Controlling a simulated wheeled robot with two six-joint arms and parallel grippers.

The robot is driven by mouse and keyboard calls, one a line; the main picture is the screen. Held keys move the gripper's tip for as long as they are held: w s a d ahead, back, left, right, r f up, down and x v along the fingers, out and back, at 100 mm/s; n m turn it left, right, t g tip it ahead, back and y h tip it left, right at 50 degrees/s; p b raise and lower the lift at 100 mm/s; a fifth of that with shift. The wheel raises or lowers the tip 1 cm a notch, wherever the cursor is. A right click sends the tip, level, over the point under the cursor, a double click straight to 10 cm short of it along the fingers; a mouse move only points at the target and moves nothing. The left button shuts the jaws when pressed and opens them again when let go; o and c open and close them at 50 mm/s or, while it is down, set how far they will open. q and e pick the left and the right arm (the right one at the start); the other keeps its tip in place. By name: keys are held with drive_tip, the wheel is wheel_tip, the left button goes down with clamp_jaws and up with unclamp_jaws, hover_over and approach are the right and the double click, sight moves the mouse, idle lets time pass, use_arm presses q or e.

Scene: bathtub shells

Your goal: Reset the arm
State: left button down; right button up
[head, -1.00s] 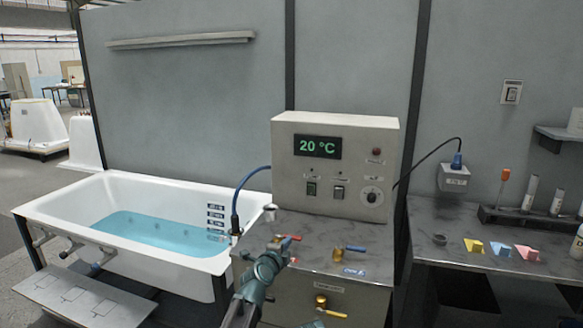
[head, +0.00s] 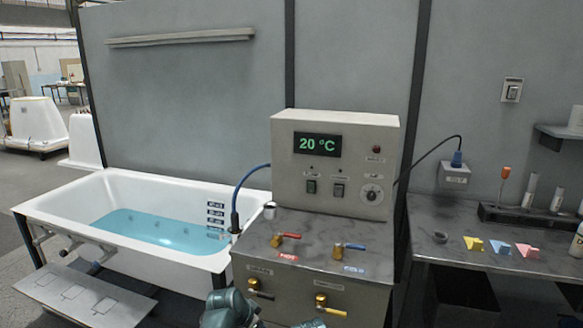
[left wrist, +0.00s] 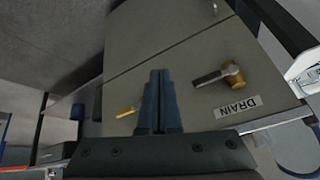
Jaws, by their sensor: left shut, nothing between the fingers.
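My left arm (head: 230,310) shows only as a teal piece at the bottom edge of the head view, in front of the cabinet. My left gripper (left wrist: 158,100) shows in the left wrist view, its two dark fingers shut together and empty. It points at the cabinet front, between a brass valve with a dark handle (left wrist: 222,75) beside the DRAIN label (left wrist: 237,105) and a valve with a yellow handle (left wrist: 127,112). The fingers cover neither handle, and I cannot tell their distance from the cabinet. My right gripper is in neither view.
The control box (head: 335,165) reads 20 °C. The red-handled valve (head: 286,237) and blue-handled valve (head: 348,247) stand on the cabinet top. A white bathtub (head: 150,262) with blue water is at left. The right bench (head: 480,225) holds colored blocks and bottles.

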use_arm(q)
drive_tip(key=s+a+f+n+g+y, duration=0.2)
drive_tip(key=s+a+n, duration=0.2)
drive_tip(key=s, duration=0.3)
drive_tip(key=s+a+f+n+g+y, duration=0.1)
drive_tip(key=s+a+n+g, duration=0.25)
drive_tip(key=s+n, duration=0.2)
drive_tip(key=s+d+r+m+p, duration=0.2)
drive_tip(key=s+d+r+p, duration=0.1)
drive_tip(key=d+r+p, duration=0.1)
drive_tip(key=s+d+r+m+y+p, duration=0.1)
drive_tip(key=s+d+r+m+p, duration=0.1)
drive_tip(key=d, duration=0.4)
drive_tip(key=shift+s+d+r+y+p, duration=0.3)
drive_tip(key=shift+s+r+p, duration=0.45)
drive_tip(key=shift+r+p, duration=0.15)
drive_tip(key=shift+m, duration=0.25)
